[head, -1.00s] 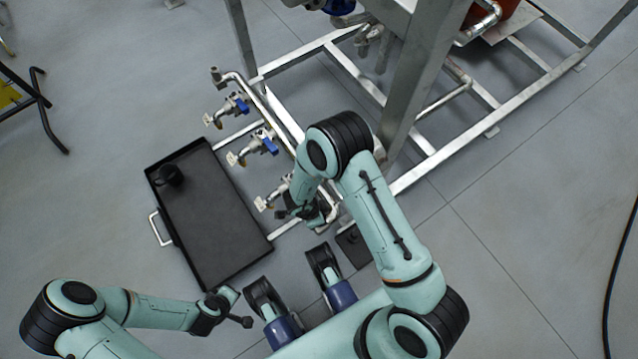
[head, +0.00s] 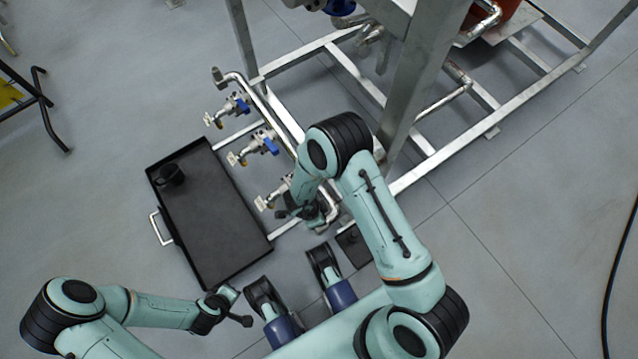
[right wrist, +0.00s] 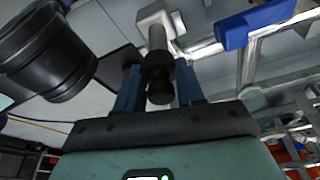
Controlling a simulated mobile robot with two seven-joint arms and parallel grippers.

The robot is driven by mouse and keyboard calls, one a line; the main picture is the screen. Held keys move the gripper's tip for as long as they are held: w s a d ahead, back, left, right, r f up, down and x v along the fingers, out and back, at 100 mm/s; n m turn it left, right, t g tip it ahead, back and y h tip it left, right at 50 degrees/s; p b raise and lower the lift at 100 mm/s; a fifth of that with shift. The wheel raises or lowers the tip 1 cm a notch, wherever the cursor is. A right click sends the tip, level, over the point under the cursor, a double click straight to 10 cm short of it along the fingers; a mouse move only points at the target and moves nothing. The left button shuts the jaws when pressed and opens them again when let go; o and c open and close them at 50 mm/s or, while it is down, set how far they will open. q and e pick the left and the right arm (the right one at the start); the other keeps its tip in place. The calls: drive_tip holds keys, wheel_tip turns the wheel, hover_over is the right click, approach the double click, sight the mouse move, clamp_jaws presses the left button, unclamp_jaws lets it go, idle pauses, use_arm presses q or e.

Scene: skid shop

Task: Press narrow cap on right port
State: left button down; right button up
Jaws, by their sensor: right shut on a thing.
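My right gripper (right wrist: 158,78) has blue fingers and is shut on a small black cap (right wrist: 160,88). Beyond the cap, in line with it, is a grey pipe end (right wrist: 157,38) on a pale fitting; the cap appears to meet it, but I cannot tell how far it is seated. In the head view the right gripper (head: 298,212) is beside the nearest valve outlet (head: 265,202) of a row on the pipe rack, and my arm partly hides this spot. My left gripper (head: 228,312) is low at the left, apart from the rack; its fingers are unclear.
A black tray (head: 205,262) lies on the floor left of the rack, with a black cup-like piece (head: 170,176) in it. Two more blue-handled valves (head: 240,103) (head: 268,145) stand farther along. A steel frame leg (head: 412,85) rises close behind my right arm.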

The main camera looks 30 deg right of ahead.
use_arm(q)
drive_tip(key=shift+r, duration=0.25)
idle(0.4)
use_arm(e)
drive_tip(key=o, duration=1.6)
drive_tip(key=shift+c, duration=0.2)
drive_tip(key=shift+r+p, duration=1.8)
drive_tip(key=shift+p, duration=0.1)
use_arm(q)
drive_tip(key=s+d+r+m+g+h+p, duration=0.1)
drive_tip(key=s+d+r+g+p, duration=0.1)
drive_tip(key=s+d+r, duration=0.3)
drive_tip(key=shift+s+d+r+h+p, duration=0.3)
drive_tip(key=shift+s+r+p, duration=0.3)
drive_tip(key=shift+s+r, duration=0.95)
use_arm(e)
drive_tip(key=shift+r, duration=1.65)
use_arm(q)
drive_tip(key=shift+w+r, duration=0.25)
drive_tip(key=shift+w, duration=0.05)
